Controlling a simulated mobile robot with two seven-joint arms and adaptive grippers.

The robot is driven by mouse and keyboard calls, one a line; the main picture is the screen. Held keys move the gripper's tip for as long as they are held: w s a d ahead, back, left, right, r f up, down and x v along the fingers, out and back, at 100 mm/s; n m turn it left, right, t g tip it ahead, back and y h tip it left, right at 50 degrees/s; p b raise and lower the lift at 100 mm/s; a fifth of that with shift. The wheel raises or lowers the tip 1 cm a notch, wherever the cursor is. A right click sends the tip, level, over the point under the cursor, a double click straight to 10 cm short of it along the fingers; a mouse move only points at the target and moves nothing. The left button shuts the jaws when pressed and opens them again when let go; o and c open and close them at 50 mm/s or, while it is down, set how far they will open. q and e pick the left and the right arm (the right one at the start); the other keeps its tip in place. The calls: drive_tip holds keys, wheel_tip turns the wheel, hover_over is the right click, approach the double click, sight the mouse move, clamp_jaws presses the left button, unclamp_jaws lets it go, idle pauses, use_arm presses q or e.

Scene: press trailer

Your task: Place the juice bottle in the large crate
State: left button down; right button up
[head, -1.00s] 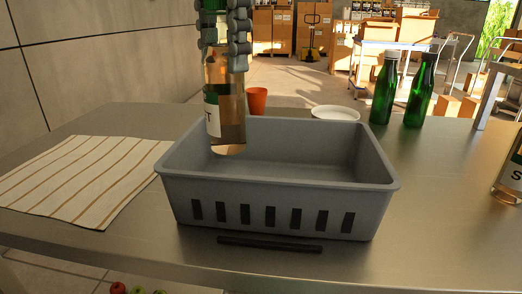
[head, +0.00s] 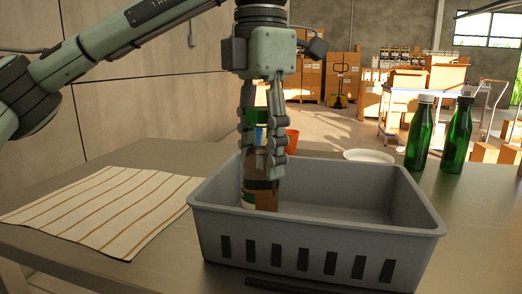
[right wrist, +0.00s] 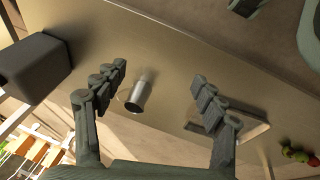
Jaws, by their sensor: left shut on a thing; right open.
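The juice bottle (head: 262,197), amber with a pale label, stands about upright in the head view. My left gripper (head: 264,168) is shut around its upper part from above. The bottle's lower part is inside the large grey crate (head: 320,250), near its left back corner. The front rim is close to the bottle's base, so I cannot tell whether it touches the crate floor. My right gripper (right wrist: 160,105) is open and empty in the right wrist view, apart from the bottle and the crate.
A striped cloth (head: 100,205) lies left of the crate. An orange cup (head: 292,138), a white plate (head: 368,156) and two green bottles (head: 419,135) (head: 458,137) stand behind it. A metal cup (right wrist: 139,97) shows beyond my right fingers. The crate's right half is empty.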

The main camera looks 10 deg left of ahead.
use_arm(q)
drive_tip(key=c, duration=0.7)
unclamp_jaws()
drive_tip(key=shift+f, duration=0.1)
use_arm(e)
drive_tip(key=shift+r, duration=0.1)
use_arm(q)
wheel_tip(320, 180, up, 12)
drive_tip(key=p, duration=0.3)
drive_tip(key=shift+f+p, duration=0.15)
drive_tip(key=shift+p, duration=0.2)
drive_tip(key=shift+r, duration=0.25)
use_arm(e)
wheel_tip(320, 180, down, 9)
drive_tip(key=shift+a+r+y, duration=0.2)
drive_tip(key=shift+y, duration=0.1)
